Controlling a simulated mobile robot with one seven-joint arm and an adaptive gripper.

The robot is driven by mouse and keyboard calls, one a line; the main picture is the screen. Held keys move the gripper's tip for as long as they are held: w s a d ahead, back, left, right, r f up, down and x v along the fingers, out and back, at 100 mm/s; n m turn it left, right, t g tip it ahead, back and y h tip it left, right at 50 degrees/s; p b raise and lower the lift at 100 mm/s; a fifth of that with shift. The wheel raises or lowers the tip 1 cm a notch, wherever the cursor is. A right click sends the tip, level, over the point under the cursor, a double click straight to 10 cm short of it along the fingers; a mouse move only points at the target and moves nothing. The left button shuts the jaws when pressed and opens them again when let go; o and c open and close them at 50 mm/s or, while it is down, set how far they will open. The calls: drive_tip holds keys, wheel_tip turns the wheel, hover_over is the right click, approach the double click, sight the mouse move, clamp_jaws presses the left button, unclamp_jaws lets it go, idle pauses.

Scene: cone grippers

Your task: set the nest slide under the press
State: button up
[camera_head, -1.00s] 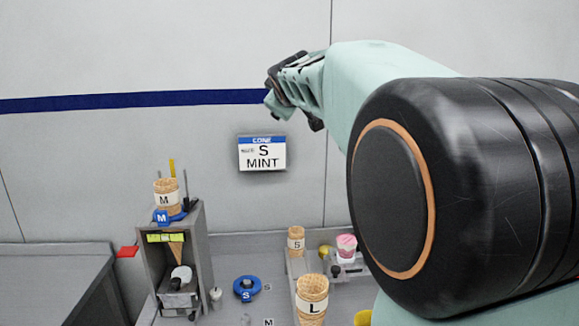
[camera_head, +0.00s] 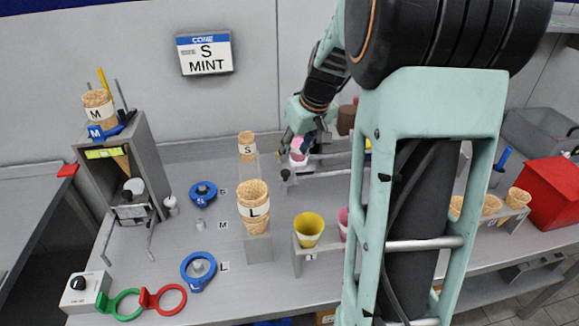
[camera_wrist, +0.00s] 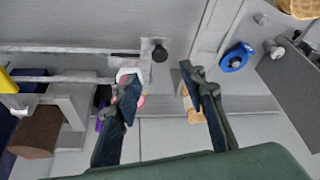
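The grey upright frame (camera_head: 150,165) at the left looks like the press. A blue M ring (camera_head: 106,132) with a wafer cone (camera_head: 98,105) is on its top. A grey carriage with rails (camera_head: 134,211) low in it may be the nest slide; I cannot tell for sure. My gripper (camera_head: 300,137) is away from it, at the back middle by a pink and white cup (camera_head: 299,157). In the wrist view my gripper (camera_wrist: 160,76) is open; the cup (camera_wrist: 130,76) shows by the left finger, and whether they touch is unclear. A black knob (camera_wrist: 160,53) lies beyond the fingertips.
Blue S (camera_head: 203,193) and L (camera_head: 198,270) rings sit on the table (camera_head: 180,235). An S cone (camera_head: 247,146) and an L cone (camera_head: 253,200) stand mid-table. A yellow cup (camera_head: 309,229) is in front. A red bin (camera_head: 557,193) is at the right.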

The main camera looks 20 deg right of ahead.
sight(286, 172)
drive_tip(key=x, duration=1)
drive_tip(key=shift+d+p, duration=0.1)
drive_tip(key=shift+p, duration=0.25)
drive_tip(key=shift+c, duration=0.2)
clamp_jaws()
